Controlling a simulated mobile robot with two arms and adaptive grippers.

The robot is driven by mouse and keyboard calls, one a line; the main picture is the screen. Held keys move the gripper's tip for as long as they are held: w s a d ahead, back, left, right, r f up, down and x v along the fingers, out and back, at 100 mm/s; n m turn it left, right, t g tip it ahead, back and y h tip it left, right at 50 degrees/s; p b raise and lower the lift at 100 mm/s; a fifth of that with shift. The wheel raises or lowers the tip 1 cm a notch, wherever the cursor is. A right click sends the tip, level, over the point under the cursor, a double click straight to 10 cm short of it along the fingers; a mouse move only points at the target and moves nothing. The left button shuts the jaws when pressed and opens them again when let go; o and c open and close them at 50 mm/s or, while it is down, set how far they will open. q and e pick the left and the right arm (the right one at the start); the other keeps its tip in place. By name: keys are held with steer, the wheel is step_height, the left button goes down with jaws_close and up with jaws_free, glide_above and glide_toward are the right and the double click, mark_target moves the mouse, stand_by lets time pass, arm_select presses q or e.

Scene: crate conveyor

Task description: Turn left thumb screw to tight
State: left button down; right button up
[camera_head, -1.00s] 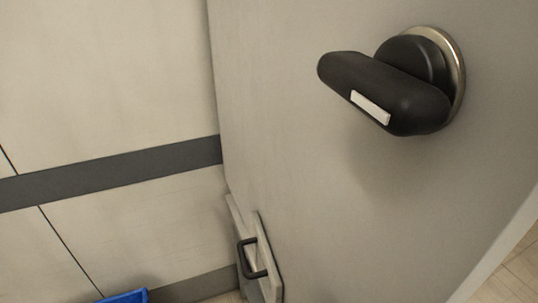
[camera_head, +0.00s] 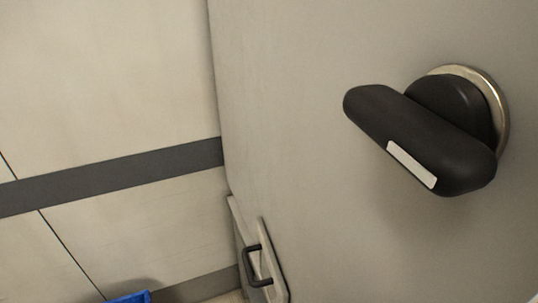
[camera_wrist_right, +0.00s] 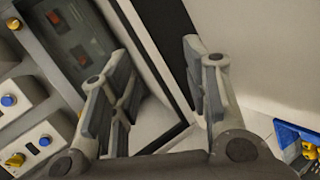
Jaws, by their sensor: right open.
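A large black thumb screw (camera_head: 425,140) with a long grip and a white mark sits on a round metal collar (camera_head: 500,110) on a grey panel in the head view. Its grip slants from upper left to lower right. I cannot tell from the picture whether this is the left screw. My right gripper (camera_wrist_right: 157,72) shows in the right wrist view, its two fingers apart with nothing between them. No thumb screw is clear in that view. My left gripper is in neither view.
A dark handle (camera_head: 255,266) stands on a light part low beside the panel. A blue object (camera_head: 130,297) is at the bottom left. The right wrist view shows a control box with a blue button (camera_wrist_right: 8,100) at left and a blue container (camera_wrist_right: 290,133) at right.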

steer(key=w+a+r+n+t+y, duration=0.25)
steer(key=w+a+r+n, duration=0.2)
steer(key=r+n, duration=0.35)
steer(key=w+a+r+n+t+y, duration=0.2)
steer(key=w+a+r+n+y, duration=0.1)
steer(key=w+r+n, duration=0.4)
steer(key=x, duration=0.9)
steer(key=shift+a+n, duration=0.25)
steer(key=shift+n, duration=0.15)
steer(key=shift+f+g, duration=0.1)
steer(key=shift+g, duration=0.15)
jaws_close()
